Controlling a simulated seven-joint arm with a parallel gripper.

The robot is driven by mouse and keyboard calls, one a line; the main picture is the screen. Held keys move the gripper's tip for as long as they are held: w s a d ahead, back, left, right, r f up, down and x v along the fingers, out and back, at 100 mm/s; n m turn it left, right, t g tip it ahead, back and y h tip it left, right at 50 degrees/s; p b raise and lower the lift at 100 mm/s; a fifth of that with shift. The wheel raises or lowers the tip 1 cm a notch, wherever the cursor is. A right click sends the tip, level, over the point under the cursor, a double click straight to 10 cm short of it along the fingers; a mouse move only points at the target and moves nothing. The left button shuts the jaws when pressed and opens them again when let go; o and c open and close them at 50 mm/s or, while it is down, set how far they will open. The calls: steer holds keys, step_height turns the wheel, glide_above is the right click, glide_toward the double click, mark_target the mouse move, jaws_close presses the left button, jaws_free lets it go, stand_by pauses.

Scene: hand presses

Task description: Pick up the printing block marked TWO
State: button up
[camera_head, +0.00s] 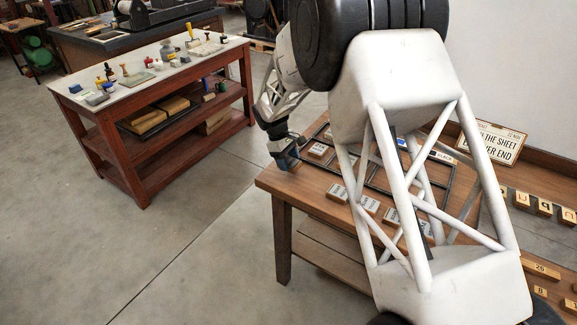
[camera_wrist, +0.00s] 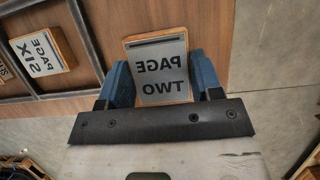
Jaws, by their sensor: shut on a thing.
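My gripper (camera_wrist: 162,82) has its two blue fingers closed on the sides of the printing block marked TWO (camera_wrist: 158,70). The block has a grey face with PAGE TWO in mirrored dark letters, and wood shows at its rim. In the head view my gripper (camera_head: 286,156) is at the left corner of the wooden table (camera_head: 285,183); the block cannot be made out there. I cannot tell whether the block is clear of the tabletop.
A block marked PAGE SIX (camera_wrist: 43,53) lies within a dark frame (camera_wrist: 78,55) on the table. More blocks (camera_head: 338,192) lie beneath my arm, which hides part of the table. A sign (camera_head: 491,142) stands at the back. A red-brown bench (camera_head: 125,135) with small items stands left across open floor.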

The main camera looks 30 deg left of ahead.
steer(key=s+d+r, duration=0.1)
steer(key=s+d, duration=1)
steer(key=shift+s+r, duration=0.2)
steer(key=shift+r, duration=0.1)
steer(key=shift+d, duration=0.1)
stand_by(0.6)
